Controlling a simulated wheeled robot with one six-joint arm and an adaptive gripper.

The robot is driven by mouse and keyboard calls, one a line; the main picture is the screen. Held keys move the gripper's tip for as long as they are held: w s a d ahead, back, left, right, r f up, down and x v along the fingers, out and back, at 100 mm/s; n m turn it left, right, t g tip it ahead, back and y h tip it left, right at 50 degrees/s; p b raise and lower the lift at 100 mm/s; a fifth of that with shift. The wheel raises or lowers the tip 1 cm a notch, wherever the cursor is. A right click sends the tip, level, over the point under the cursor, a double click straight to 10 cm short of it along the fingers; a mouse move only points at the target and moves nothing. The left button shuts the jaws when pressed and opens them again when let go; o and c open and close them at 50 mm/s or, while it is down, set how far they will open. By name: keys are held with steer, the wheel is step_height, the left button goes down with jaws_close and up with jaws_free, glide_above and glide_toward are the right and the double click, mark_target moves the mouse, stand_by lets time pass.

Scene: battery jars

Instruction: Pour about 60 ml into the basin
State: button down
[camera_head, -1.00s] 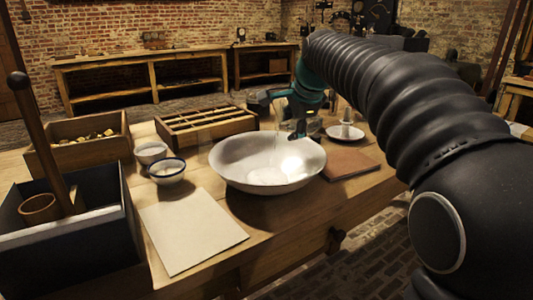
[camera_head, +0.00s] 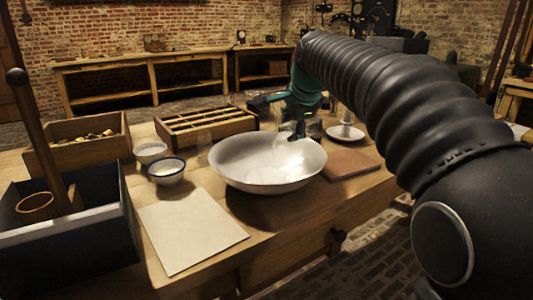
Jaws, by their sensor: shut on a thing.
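The white basin (camera_head: 240,174) stands on the wooden table, wide and shallow, with a bright patch on its inner right wall. My gripper (camera_head: 297,128) is above the basin's back right rim. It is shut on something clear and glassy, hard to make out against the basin. I cannot tell how far this held thing is tilted or how much is in it. Whether liquid lies in the basin is unclear.
Two small bowls, a white one (camera_head: 150,152) and a blue-rimmed one (camera_head: 167,171), stand left of the basin. A divided wooden tray (camera_head: 205,124) is behind, a pale sheet (camera_head: 190,230) in front left, a brown board (camera_head: 350,163) and saucer (camera_head: 346,132) at right. A dark box (camera_head: 75,245) is at left.

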steer(key=shift+s+a+f+n+t+h+b, duration=0.3)
steer(key=shift+s+a+f+t+h+b, duration=0.15)
steer(key=shift+b, duration=0.65)
stand_by(0.3)
steer(key=shift+w+r, duration=0.1)
steer(key=shift+r+p, duration=0.3)
steer(key=shift+p, duration=0.25)
steer(key=p, duration=0.1)
steer(key=w+d+r+g+y+p, duration=0.1)
steer(key=shift+d+m+p, duration=0.25)
steer(key=shift+m+p, duration=0.05)
steer(key=shift+m, duration=0.1)
steer(key=shift+a+r+g+y, duration=0.15)
steer(key=shift+g+y, duration=0.2)
steer(key=shift+y, duration=0.2)
steer(key=shift+s+a, duration=0.1)
steer(key=shift+y, duration=0.3)
steer(key=shift+f, duration=0.2)
